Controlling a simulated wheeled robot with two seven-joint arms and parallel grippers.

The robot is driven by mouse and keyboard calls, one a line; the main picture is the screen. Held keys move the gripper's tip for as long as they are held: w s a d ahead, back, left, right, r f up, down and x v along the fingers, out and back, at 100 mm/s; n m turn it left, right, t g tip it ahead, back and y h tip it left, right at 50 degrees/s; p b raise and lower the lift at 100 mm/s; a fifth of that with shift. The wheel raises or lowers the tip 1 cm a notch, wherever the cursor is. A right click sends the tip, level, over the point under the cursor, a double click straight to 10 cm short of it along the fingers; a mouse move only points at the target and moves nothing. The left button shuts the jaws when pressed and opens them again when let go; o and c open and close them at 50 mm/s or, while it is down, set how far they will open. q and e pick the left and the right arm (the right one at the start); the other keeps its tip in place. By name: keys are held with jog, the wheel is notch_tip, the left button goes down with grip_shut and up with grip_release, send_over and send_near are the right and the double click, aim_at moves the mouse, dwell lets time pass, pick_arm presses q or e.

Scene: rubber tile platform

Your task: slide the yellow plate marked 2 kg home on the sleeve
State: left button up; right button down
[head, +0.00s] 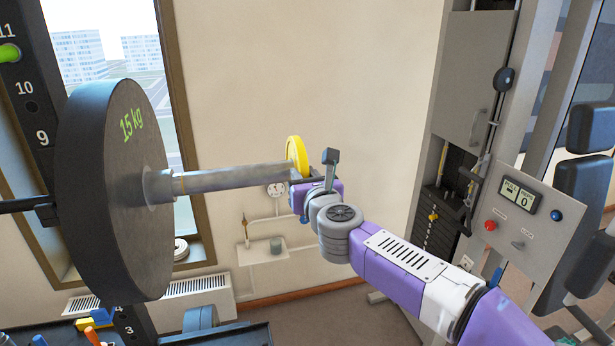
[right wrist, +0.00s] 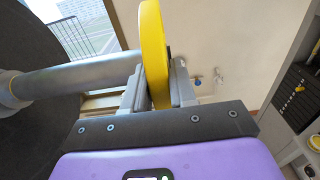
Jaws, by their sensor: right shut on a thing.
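The yellow plate (head: 297,156) stands upright at the outer, right end of the grey sleeve (head: 230,178). Its 2 kg mark does not show. In the right wrist view the yellow plate (right wrist: 153,45) is seen nearly edge-on, and the sleeve (right wrist: 80,75) reaches its left side. I cannot tell whether the plate is around the sleeve's tip or only against it. My right gripper (head: 303,178) is shut on the plate's lower rim, with a finger on each side (right wrist: 157,90). The plate is well apart from the large black 15 kg plate (head: 110,190). My left gripper is not in view.
The black plate sits at the sleeve's inner end by a numbered rack post (head: 35,100). The sleeve between the plates is bare. A grey machine (head: 515,220) with a display stands at right. A small wall shelf (head: 262,252) and a radiator (head: 190,287) are behind.

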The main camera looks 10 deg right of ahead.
jog(key=shift+s+a+r, duration=0.1)
jog(key=shift+a+r, duration=0.15)
jog(key=shift+a, duration=0.4)
jog(key=shift+s+a+r, duration=0.1)
jog(key=shift+a+r, duration=0.1)
jog(key=shift+a, duration=0.45)
jog(key=c, duration=1.3)
grip_release()
jog(key=o, duration=0.5)
jog(key=shift+s+f, duration=0.1)
jog(key=shift+w+f, duration=0.2)
jog(key=shift+f, duration=0.45)
jog(key=s, duration=0.5)
jog(key=s+r+b, duration=0.1)
jog(key=s, duration=0.1)
jog(key=shift+s+d+r, duration=0.1)
jog(key=shift+s, duration=0.25)
